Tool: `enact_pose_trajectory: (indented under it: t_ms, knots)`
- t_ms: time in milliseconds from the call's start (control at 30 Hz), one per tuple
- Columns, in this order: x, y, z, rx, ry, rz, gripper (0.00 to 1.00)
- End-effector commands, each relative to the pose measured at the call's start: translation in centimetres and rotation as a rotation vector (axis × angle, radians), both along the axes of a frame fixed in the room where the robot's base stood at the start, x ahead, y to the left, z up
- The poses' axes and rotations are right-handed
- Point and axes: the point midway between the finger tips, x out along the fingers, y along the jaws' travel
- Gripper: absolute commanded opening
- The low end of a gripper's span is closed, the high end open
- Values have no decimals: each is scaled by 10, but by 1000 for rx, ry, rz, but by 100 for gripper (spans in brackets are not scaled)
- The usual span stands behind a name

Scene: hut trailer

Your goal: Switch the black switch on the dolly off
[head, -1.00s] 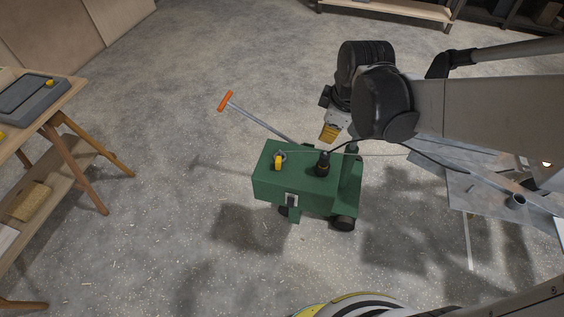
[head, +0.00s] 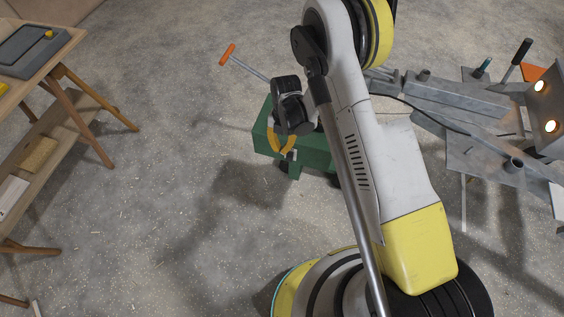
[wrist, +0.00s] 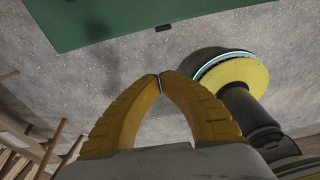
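The green dolly (head: 316,150) stands on the concrete floor in the head view, partly hidden behind my arm. In the wrist view its green body (wrist: 130,18) fills the top edge. A small dark piece (wrist: 163,29) sits at its lower edge there; I cannot tell for sure that it is the black switch, or how it is set. My gripper (head: 283,151) is at the dolly's front side in the head view. In the wrist view the yellow fingertips of my gripper (wrist: 160,83) meet, with nothing seen between them. The tips appear apart from the dark piece.
The dolly's grey handle with an orange grip (head: 228,54) reaches up and left. A wooden workbench (head: 68,45) is at the left. A metal stand with lamps (head: 460,105) is at the right, close to my arm. Floor between bench and dolly is free.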

Motion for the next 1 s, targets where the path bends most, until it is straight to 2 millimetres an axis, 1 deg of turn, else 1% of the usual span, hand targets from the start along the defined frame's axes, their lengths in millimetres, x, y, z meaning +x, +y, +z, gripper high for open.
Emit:
enact_pose_trajectory:
  t_ms: [100, 433, 567, 667, 1000]
  knots:
    - [-3, 1, -8, 4, 7, 34, 0]
    - [-3, 2, -10, 3, 7, 37, 0]
    - [-4, 2, -18, 4, 7, 37, 0]
    - [-6, 3, -33, 4, 7, 37, 0]
    - [-18, 7, -106, 4, 7, 37, 0]
